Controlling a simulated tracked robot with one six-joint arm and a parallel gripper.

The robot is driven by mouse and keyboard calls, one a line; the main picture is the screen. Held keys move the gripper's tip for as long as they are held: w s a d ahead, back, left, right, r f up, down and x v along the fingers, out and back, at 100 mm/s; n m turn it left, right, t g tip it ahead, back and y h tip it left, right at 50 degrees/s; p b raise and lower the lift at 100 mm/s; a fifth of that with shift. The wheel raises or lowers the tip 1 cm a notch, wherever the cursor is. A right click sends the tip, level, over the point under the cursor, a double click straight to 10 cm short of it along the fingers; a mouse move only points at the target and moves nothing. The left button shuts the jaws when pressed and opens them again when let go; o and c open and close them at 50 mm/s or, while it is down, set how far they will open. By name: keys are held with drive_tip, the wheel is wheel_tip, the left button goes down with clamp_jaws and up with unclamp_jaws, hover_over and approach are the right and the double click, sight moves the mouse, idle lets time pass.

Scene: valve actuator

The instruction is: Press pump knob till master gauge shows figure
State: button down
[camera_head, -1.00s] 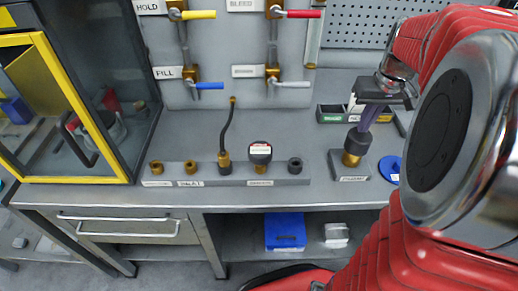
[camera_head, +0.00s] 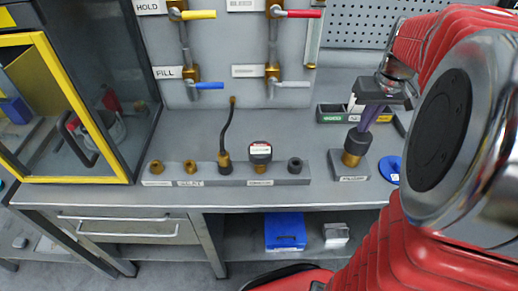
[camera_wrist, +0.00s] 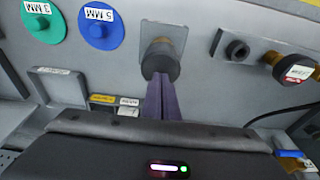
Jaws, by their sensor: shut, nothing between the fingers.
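The pump knob (camera_head: 358,139) is a black cap on a brass stem, standing on its own grey block at the right of the bench. It also shows in the wrist view (camera_wrist: 160,60). My gripper (camera_head: 366,124) is above it, pointing down. Its purple fingers (camera_wrist: 162,88) are shut and empty, with their tips at the knob's top, seemingly touching it. A round black gauge (camera_head: 260,149) with a red-and-white label sits on the long grey block to the left. It also shows in the wrist view (camera_wrist: 299,72). Its figure is too small to read.
The long grey block (camera_head: 223,181) holds brass fittings and a black hose. Blue (camera_wrist: 98,27) and green (camera_wrist: 44,20) discs lie beside the knob block. Valve levers line the back panel. A yellow-framed cabinet (camera_head: 128,182) stands left. Bare bench (camera_head: 310,140) lies between gauge and knob.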

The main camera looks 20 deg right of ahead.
drive_tip(key=shift+f, duration=0.7)
drive_tip(key=shift+r, duration=0.75)
idle(0.8)
drive_tip(key=shift+r, duration=2.5)
